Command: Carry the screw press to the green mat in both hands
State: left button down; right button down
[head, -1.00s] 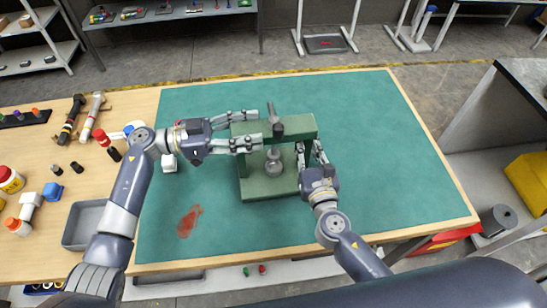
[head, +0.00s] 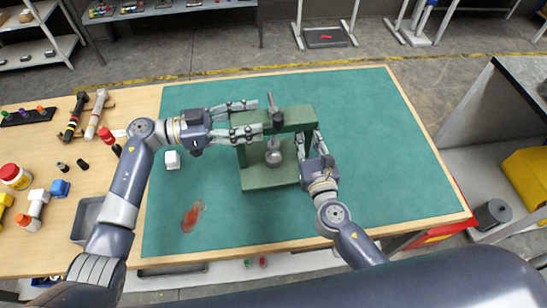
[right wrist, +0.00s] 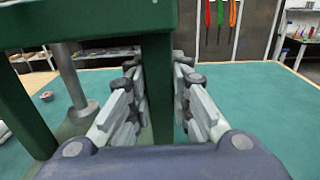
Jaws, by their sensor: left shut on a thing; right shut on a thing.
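The dark green screw press (head: 270,178) is upright over the green mat (head: 390,190), its frame with a grey screw and round ram in the middle. I cannot tell whether its base touches the mat. My left gripper (head: 250,119) is shut on the left upright of the press. My right gripper (head: 309,145) is shut on the right upright. In the right wrist view the right gripper (right wrist: 158,95) has its fingers on both sides of the green post (right wrist: 158,85).
Hammers, bottles and a grey tray (head: 86,218) are on the wood at left. The mat's right side is clear.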

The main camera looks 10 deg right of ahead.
aim_at(381, 162)
jog(key=l, duration=1.6)
jog(key=k+z, duration=0.05)
